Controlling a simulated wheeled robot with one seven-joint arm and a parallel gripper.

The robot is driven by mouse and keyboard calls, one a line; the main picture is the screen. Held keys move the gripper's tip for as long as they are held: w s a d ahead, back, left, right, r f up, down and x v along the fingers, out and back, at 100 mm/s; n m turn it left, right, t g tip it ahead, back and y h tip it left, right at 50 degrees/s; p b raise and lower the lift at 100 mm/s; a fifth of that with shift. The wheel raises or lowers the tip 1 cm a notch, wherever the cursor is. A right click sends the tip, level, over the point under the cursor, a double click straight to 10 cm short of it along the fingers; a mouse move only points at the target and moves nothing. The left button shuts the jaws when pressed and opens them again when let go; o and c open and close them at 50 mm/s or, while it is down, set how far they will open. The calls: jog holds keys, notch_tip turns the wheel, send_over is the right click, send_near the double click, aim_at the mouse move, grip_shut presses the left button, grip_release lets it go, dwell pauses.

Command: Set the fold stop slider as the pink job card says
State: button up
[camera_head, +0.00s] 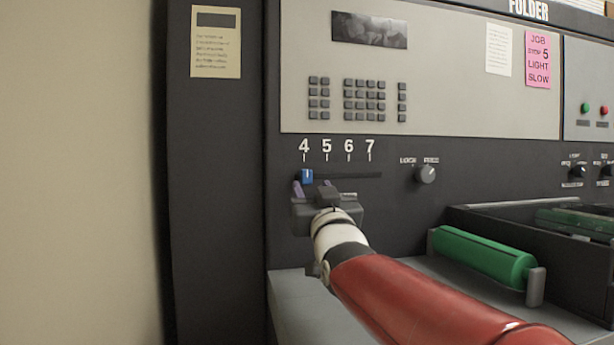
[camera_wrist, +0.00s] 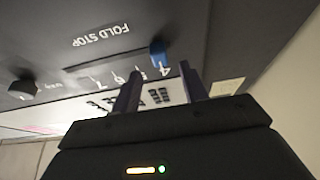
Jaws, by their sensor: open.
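The fold stop slider is a blue knob (camera_head: 307,176) on a dark horizontal slot (camera_head: 350,176) under the numbers 4, 5, 6 and 7. The knob sits at 4, the left end of the scale. The pink job card (camera_head: 538,60) at the upper right reads JOB, a small unclear word with 5, LIGHT, SLOW. My gripper (camera_head: 313,188) is open at the slider, its fingers either side of the knob in the picture. In the wrist view the blue knob (camera_wrist: 159,54) shows between the open fingertips (camera_wrist: 160,82), nearer the right one; contact cannot be told.
A light/heavy style rotary knob (camera_head: 425,174) is right of the slot. A green roller (camera_head: 484,256) juts out at the lower right. A keypad (camera_head: 360,100) is above the scale. Yellow (camera_head: 215,42) and white (camera_head: 499,49) notes hang on the machine.

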aim_at(307, 178)
jog(key=p+x, duration=0.1)
jog(key=x, duration=0.4)
grip_shut()
